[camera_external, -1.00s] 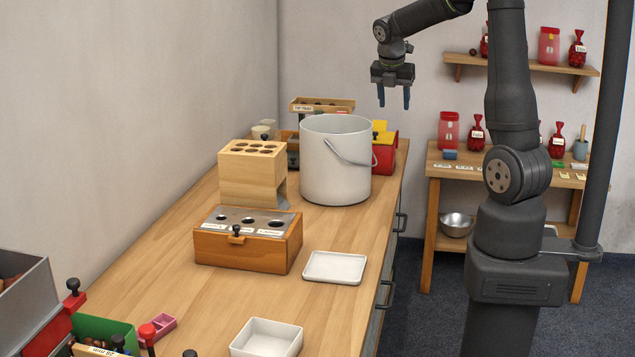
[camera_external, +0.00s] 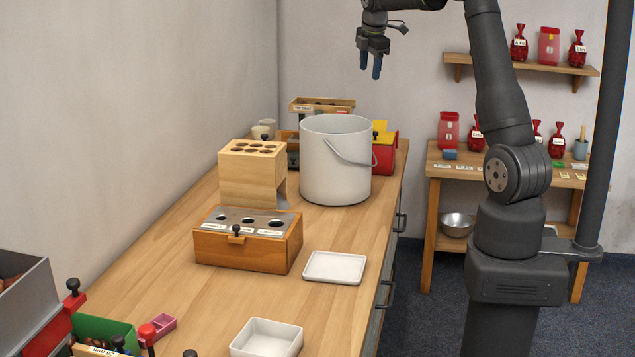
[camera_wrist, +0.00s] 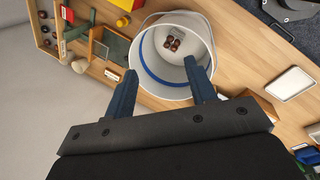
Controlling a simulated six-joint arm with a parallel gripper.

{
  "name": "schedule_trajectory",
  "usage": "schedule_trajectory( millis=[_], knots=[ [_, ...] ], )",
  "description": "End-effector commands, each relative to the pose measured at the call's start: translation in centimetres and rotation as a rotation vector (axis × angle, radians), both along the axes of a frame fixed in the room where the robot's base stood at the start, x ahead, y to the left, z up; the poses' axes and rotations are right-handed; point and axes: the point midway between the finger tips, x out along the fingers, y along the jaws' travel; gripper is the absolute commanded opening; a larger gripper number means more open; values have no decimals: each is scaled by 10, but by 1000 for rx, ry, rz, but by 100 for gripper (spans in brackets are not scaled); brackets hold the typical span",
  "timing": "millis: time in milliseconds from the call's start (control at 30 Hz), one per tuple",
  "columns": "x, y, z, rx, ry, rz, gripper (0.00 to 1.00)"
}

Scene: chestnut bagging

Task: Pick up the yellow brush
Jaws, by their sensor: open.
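I cannot make out a yellow brush for certain in either view. A yellow piece (camera_external: 380,127) shows at the red box behind the bucket, and a yellow patch (camera_wrist: 124,4) shows at the top of the wrist view; I cannot tell whether either is a brush. My gripper (camera_external: 370,70) is open and empty, high above the back of the bench. In the wrist view its two blue fingers (camera_wrist: 160,68) are spread apart, with the bucket showing between and beyond them.
The tall white bucket (camera_external: 335,165) has small brown items on its floor in the wrist view. Near it are a red box (camera_external: 385,155), a holed wooden block (camera_external: 252,180), a wooden box (camera_external: 247,250) and a white tray (camera_external: 335,267).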

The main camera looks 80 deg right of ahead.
Motion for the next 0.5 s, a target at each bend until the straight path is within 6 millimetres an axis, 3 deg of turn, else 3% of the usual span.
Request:
schedule_trajectory(
  millis=[100,200,500],
  knots=[
    [23,-46,-4,44,-118,-232,51],
    [36,-75,-5,79,-203,-392,51],
    [55,-124,-10,159,-353,-681,51]
  ],
)
